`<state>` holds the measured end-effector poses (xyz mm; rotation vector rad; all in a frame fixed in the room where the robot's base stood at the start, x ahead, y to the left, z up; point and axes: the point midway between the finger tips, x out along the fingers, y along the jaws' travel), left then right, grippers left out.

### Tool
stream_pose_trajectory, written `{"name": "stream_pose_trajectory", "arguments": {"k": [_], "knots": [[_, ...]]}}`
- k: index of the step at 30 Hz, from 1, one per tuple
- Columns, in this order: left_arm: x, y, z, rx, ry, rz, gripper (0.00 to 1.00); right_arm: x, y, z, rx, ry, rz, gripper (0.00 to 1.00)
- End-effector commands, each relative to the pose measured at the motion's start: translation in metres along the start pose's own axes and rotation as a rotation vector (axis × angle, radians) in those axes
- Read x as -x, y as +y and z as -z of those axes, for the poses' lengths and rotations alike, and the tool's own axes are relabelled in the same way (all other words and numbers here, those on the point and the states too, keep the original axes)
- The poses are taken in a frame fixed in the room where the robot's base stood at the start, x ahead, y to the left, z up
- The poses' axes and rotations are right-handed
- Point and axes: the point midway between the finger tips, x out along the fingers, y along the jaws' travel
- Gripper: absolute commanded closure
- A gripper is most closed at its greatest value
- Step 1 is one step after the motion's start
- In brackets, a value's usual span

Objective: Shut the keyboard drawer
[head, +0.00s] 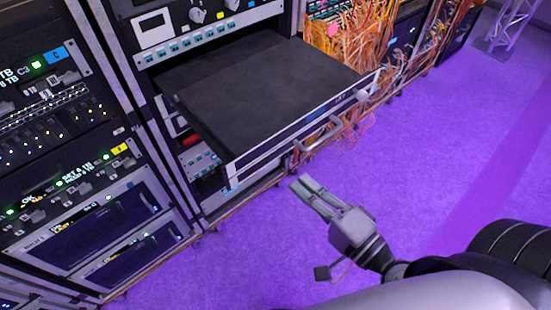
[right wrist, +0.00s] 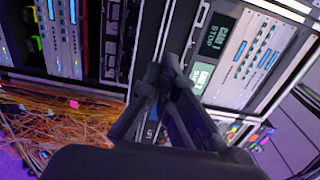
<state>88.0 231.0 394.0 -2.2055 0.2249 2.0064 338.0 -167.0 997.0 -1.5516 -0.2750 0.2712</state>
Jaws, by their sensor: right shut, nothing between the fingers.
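The keyboard drawer (head: 270,85) is pulled well out of the rack in the head view. It has a flat dark top and a silver-edged front panel with a bar handle (head: 318,134). My right gripper (head: 301,184) is shut and empty. In the head view it appears just below the drawer front and handle, with floor showing between them. In the right wrist view my shut fingers (right wrist: 168,72) cover part of the equipment ahead, and I cannot clearly make out the drawer there. My left gripper is not in view.
A rack with lit units (head: 70,150) stands at the left. Orange cables (head: 350,40) hang in a tangle behind and right of the drawer, also in the right wrist view (right wrist: 60,115). The purple floor (head: 440,150) at the right is clear. A metal truss (head: 512,25) stands far right.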

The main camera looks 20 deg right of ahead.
Motion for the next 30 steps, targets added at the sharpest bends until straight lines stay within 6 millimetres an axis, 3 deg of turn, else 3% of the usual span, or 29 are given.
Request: {"name": "stream_pose_trajectory", "arguments": {"k": [14, 15, 18, 24, 30], "knots": [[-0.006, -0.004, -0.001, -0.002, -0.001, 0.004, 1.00, -0.022, 0.001, 0.001, -0.003, 0.006, 0.000, 1.00], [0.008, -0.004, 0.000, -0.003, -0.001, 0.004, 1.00, -0.030, -0.006, 0.002, 0.000, 0.005, 0.001, 1.00], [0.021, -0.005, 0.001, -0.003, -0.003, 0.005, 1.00, -0.048, -0.006, 0.001, -0.001, 0.003, 0.001, 1.00], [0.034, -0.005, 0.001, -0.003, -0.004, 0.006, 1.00, -0.075, -0.002, 0.001, 0.001, 0.001, -0.002, 1.00], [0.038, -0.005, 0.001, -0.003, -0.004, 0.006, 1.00, -0.085, 0.001, 0.000, 0.002, 0.000, -0.003, 1.00]]}}
